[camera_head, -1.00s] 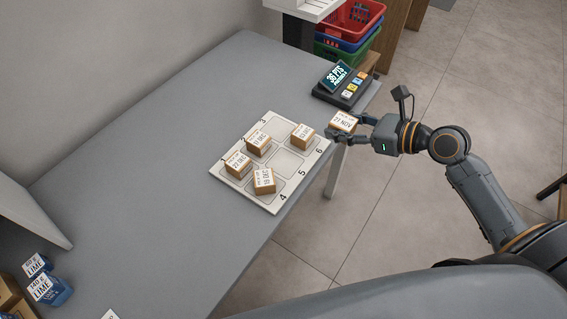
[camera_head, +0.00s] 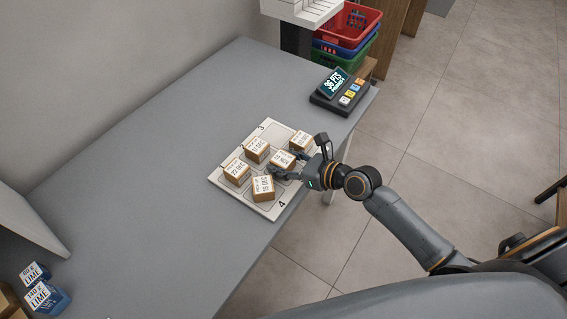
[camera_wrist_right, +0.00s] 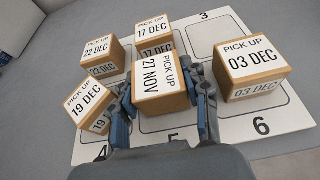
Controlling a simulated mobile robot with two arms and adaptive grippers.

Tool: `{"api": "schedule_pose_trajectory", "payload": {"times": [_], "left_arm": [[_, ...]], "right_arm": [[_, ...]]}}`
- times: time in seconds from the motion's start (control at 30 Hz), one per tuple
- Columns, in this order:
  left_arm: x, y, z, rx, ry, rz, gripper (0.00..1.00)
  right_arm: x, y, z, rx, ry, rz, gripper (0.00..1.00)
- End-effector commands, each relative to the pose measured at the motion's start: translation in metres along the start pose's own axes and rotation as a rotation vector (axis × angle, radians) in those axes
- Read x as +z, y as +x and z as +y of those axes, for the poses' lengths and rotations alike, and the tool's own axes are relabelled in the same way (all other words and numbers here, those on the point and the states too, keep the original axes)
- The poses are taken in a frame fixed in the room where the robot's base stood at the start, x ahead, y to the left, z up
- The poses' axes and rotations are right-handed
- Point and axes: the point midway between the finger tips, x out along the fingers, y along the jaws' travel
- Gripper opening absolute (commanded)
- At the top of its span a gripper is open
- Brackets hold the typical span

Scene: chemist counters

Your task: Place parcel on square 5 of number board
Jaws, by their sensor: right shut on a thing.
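The white number board (camera_head: 279,131) lies on the grey counter. My right gripper (camera_head: 292,165) is shut on a brown parcel with a white label (camera_head: 282,159), which reads 21 NOV in the right wrist view (camera_wrist_right: 160,80). The fingers grip its two sides. The parcel is over square 5, upright, between the 19 DEC and 03 DEC parcels; I cannot tell whether it touches the board. The number 5 (camera_wrist_right: 173,137) is partly covered by the gripper. My left gripper is not in view.
Parcels 22 DEC (camera_head: 236,173), 17 DEC (camera_head: 256,150), 19 DEC (camera_head: 263,188) and 03 DEC (camera_wrist_right: 250,68) occupy squares 1, 2, 4 and 6. The 19 DEC one sits askew, close to my finger. Square 3 is empty. A card terminal (camera_head: 340,94) stands behind.

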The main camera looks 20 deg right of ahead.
Motion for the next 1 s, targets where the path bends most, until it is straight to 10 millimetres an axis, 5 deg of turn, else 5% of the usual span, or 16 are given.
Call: {"api": "schedule_pose_trajectory", "payload": {"times": [0.43,0.47,0.5,0.87,1.0], "left_arm": [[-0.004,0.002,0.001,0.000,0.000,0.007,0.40],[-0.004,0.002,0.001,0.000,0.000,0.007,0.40],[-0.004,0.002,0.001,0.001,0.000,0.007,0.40],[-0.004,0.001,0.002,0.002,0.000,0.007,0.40],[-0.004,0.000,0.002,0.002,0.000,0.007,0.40]], "right_arm": [[-0.007,0.003,0.000,0.000,0.001,-0.002,0.13],[-0.007,0.003,0.000,0.000,0.000,-0.002,0.53],[-0.007,0.003,0.000,0.000,0.000,-0.002,0.56],[-0.003,0.001,0.000,0.000,-0.001,-0.002,0.56],[-0.006,-0.018,-0.001,-0.001,0.000,0.002,0.56]]}}
